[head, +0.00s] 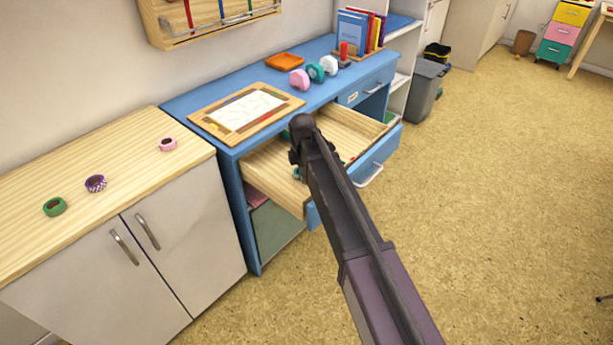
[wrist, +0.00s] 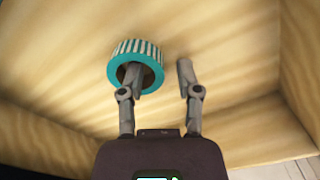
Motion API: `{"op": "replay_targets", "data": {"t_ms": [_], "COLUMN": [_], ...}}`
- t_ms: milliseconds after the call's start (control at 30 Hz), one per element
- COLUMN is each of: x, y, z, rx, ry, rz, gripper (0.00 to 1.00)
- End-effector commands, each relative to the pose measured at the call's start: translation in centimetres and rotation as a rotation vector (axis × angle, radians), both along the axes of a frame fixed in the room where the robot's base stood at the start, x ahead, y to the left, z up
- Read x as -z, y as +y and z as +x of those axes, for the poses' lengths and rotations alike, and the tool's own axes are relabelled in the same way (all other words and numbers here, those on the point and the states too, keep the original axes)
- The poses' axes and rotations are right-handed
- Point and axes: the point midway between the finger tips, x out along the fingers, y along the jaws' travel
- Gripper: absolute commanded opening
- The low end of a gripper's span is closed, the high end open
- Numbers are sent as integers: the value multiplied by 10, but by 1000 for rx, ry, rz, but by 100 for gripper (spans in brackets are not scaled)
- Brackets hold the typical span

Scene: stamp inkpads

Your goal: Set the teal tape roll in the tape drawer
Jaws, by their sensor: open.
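The teal tape roll (wrist: 124,47), with white stripes on its side, is in the wrist view against the pale wood inside the drawer. My gripper (wrist: 159,68) is open. Its left finger overlaps the roll's hole, and its right finger stands clear to the right of the roll. The open tape drawer (head: 262,171) juts from the blue desk in the head view, with my arm across it. A small teal patch beside my arm shows inside the drawer there. My fingertips are mostly hidden by the arm in that view.
The blue desk (head: 228,143) carries a framed drawing board (head: 245,110), an orange tray (head: 284,62) and tape dispensers (head: 315,73). The wooden cabinet top (head: 110,195) at left holds green (head: 54,207), purple (head: 96,184) and pink (head: 168,144) rolls. The floor at right is open.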

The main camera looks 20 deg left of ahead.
Motion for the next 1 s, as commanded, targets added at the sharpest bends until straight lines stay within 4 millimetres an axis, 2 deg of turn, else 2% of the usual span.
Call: {"op": "replay_targets", "data": {"t_ms": [367, 1000], "x": [-10, -63], "y": [0, -1], "z": [0, 0], "rx": [0, 1], "ry": [0, 0], "rz": [0, 0], "gripper": [44, 44]}}
